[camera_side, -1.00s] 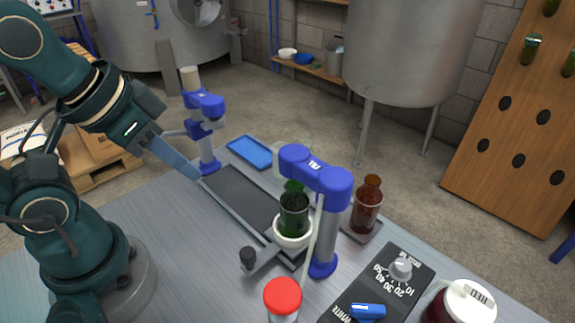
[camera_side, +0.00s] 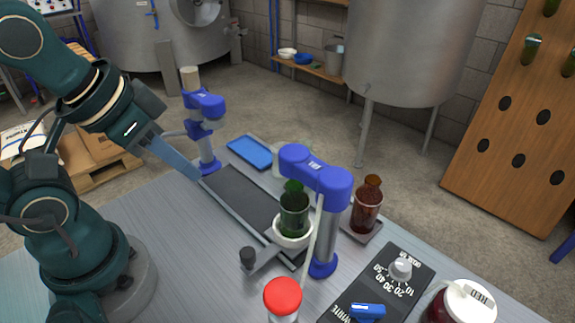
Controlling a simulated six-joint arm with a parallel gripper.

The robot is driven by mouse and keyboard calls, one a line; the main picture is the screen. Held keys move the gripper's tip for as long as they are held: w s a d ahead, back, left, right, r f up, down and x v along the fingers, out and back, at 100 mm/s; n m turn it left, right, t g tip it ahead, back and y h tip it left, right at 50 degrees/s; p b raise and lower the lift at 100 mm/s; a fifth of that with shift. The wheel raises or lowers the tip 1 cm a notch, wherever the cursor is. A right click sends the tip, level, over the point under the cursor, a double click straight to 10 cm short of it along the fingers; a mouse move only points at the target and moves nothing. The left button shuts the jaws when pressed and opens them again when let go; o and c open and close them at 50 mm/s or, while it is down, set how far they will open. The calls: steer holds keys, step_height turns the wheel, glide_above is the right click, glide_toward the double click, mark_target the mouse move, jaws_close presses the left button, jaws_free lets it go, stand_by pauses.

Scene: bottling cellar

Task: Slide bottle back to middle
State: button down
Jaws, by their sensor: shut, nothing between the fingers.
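The green bottle (camera_side: 294,214) stands upright in a white ring-shaped holder (camera_side: 292,240) at the near right end of a dark track (camera_side: 240,198). It is under the head of the right blue-topped stand (camera_side: 318,168). My gripper (camera_side: 197,177) is shut and empty at the far left end of the track, beside the left blue stand (camera_side: 206,130), well apart from the bottle. The finger gap is too small to see.
A brown bottle (camera_side: 366,205) stands on a small tray right of the right stand. A red-capped container (camera_side: 283,298), a dial box (camera_side: 384,285) and a jar marked RED (camera_side: 462,303) stand in front. A blue tray (camera_side: 250,152) lies behind the track. The table left of the track is clear.

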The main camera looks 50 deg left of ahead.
steer(key=c, duration=0.9)
jaws_free()
steer(key=shift+o, duration=1.2)
steer(key=shift+w+r+m, duration=0.25)
steer(key=shift+r+m, duration=0.1)
steer(key=shift+m, duration=0.15)
steer(key=m+g, duration=0.5)
steer(key=m, duration=0.3)
glide_above(247, 252)
steer(key=f, duration=0.6)
steer(key=shift+w+f, duration=0.2)
steer(key=shift+f, duration=0.15)
steer(key=shift+s+f+g, duration=0.25)
steer(key=shift+f+g, duration=0.05)
steer(key=shift+f, duration=2.45)
